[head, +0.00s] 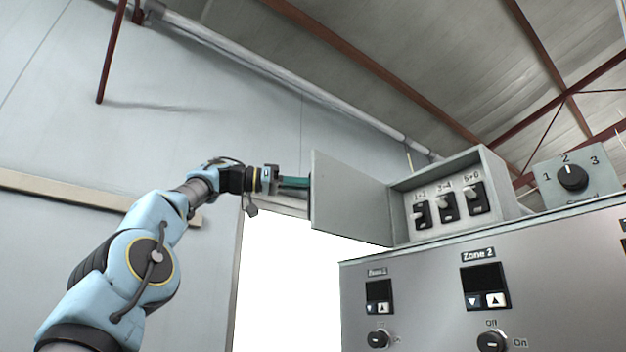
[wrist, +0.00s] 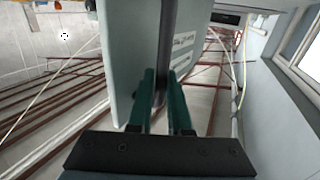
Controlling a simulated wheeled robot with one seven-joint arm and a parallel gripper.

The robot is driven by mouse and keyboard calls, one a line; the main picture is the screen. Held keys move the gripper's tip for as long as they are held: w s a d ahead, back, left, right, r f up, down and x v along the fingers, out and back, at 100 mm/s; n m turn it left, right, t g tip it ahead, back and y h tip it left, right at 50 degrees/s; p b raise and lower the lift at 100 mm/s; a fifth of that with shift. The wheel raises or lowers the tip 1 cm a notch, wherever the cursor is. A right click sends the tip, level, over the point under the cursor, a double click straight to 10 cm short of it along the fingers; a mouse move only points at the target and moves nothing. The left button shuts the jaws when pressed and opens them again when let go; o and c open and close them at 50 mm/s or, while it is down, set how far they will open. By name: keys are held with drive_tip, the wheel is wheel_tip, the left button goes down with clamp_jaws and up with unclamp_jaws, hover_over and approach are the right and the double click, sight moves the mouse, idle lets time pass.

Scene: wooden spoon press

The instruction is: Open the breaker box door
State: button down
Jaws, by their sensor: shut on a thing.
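The breaker box door (head: 350,198) is a grey metal panel hinged at the left side of the breaker box (head: 506,180). It is swung wide out to the left, and the box interior is exposed. Three black breaker switches (head: 446,208) show inside. My gripper (head: 306,183) is at the door's far left edge, with its green fingers partly hidden behind that edge. In the wrist view, the green fingertips (wrist: 164,84) are closed around a dark strip that runs along the grey door (wrist: 130,60). I cannot tell whether the strip is a handle or the edge.
The box stands on a grey control panel (head: 420,285) with a Zone 2 display (head: 483,284) and knobs. A rotary selector box (head: 573,178) is to the right. A pale wall is behind my arm. Open space lies left of the door.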

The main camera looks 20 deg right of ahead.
drive_tip(key=shift+w, duration=0.2)
idle(0.4)
drive_tip(key=c, duration=1.1)
unclamp_jaws()
drive_tip(key=v, duration=1.1)
drive_tip(key=shift+d, duration=0.1)
